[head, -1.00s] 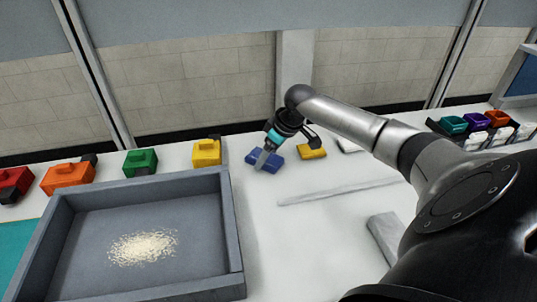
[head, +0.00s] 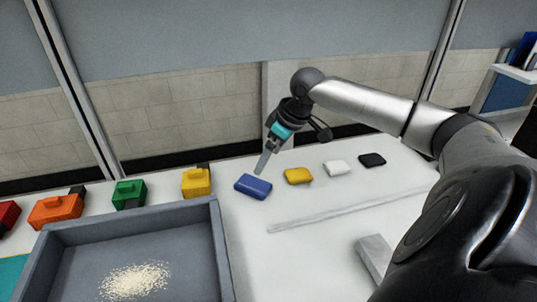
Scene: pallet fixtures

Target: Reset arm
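My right arm comes in from the right. Its gripper (head: 262,168) points down just behind a blue block (head: 253,187) on the white table, its tip a little above the block in the picture. The fingers overlap from this angle, so their opening is hidden. I see nothing held between them. The blue block lies flat on the table. My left gripper is out of view.
Yellow (head: 298,176), white (head: 336,167) and black (head: 372,160) blocks continue the row rightward. A grey tray (head: 228,268) with pale grains (head: 135,281) is at front left. Green (head: 129,194), orange (head: 56,210) and yellow (head: 197,182) handled pieces stand behind it. A bar (head: 345,210) crosses the table.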

